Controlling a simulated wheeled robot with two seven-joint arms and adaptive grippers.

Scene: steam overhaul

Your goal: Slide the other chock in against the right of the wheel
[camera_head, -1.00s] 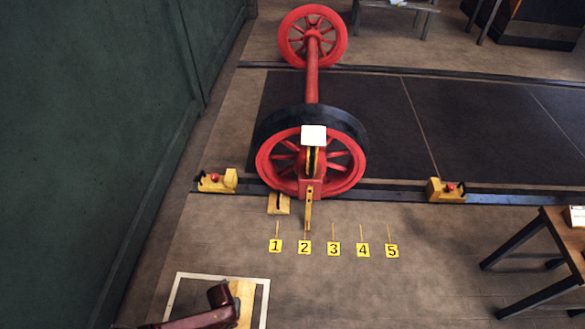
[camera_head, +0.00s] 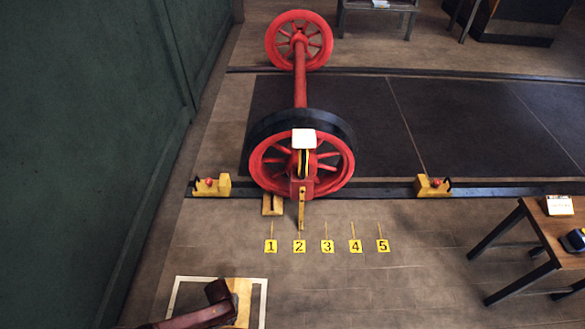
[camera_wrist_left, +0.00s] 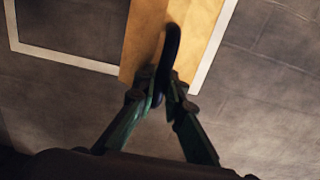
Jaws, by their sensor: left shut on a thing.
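The red spoked wheel (camera_head: 326,170) with a black rim stands on the near rail. One yellow wooden chock (camera_head: 272,205) is at the wheel's lower left, by the rail. The other chock (camera_head: 241,300) is a pale wooden block at the white floor outline, partly hidden by my dark red left arm in the head view. In the left wrist view this chock (camera_wrist_left: 200,28) has a dark curved handle (camera_wrist_left: 168,62), and my left gripper (camera_wrist_left: 166,88) is shut on it. I cannot tell whether the block touches the floor. My right gripper is not in view.
Yellow rail stops with red knobs stand left (camera_head: 211,186) and right (camera_head: 433,186). A yellow pointer (camera_head: 301,210) hangs before the wheel, above floor tags numbered 1 to 5 (camera_head: 327,246). A wooden table (camera_head: 545,232) is at the right. A green wall (camera_head: 80,150) bounds the left.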

